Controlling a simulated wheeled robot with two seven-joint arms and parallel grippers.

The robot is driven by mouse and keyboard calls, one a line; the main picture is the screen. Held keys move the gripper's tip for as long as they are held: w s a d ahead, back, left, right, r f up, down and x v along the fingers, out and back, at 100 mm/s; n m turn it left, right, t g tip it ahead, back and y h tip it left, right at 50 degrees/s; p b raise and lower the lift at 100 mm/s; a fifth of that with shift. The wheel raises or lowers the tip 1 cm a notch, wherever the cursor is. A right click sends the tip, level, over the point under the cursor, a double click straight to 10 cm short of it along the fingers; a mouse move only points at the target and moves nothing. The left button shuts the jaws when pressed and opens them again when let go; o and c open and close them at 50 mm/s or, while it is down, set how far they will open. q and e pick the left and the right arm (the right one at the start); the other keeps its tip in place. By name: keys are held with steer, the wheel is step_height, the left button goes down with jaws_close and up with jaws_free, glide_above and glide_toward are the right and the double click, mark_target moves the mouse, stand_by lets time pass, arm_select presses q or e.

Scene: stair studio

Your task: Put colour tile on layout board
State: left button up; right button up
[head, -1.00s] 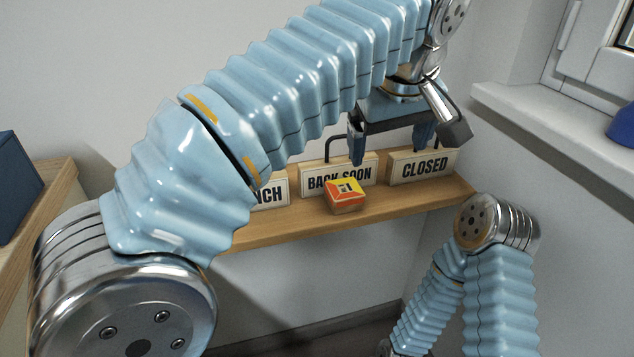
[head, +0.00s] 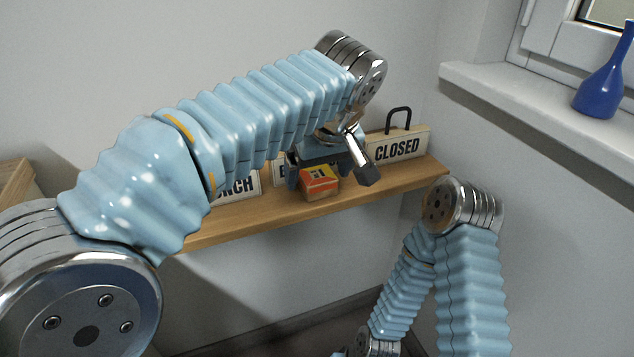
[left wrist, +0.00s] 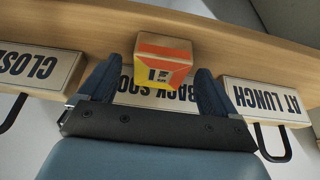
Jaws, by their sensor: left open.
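The colour tile shows as a small block (head: 319,183) with an orange and yellow top and a dark mark on it. It rests on the wooden shelf (head: 270,213), in front of the middle sign. My left gripper (head: 317,176) is open and low over the shelf, by the block. In the left wrist view the block (left wrist: 163,63) stands between the two spread blue fingers of the left gripper (left wrist: 160,72), with gaps at both sides. No layout board can be made out. My right arm shows at lower right, but its gripper is out of view.
Three signs stand along the back of the shelf: the "CLOSED" sign (head: 398,147), the "BACK SOON" sign (left wrist: 150,95), partly hidden, and the "AT LUNCH" sign (left wrist: 268,100). A blue vase (head: 603,85) stands on the windowsill (head: 500,88) at right. The shelf front is clear.

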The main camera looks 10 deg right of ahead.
arm_select(q)
steer(key=shift+w+f, duration=0.2)
steer(key=shift+f, duration=0.3)
steer(key=shift+c, duration=0.3)
steer(key=shift+r, duration=0.1)
steer(key=c, duration=1.1)
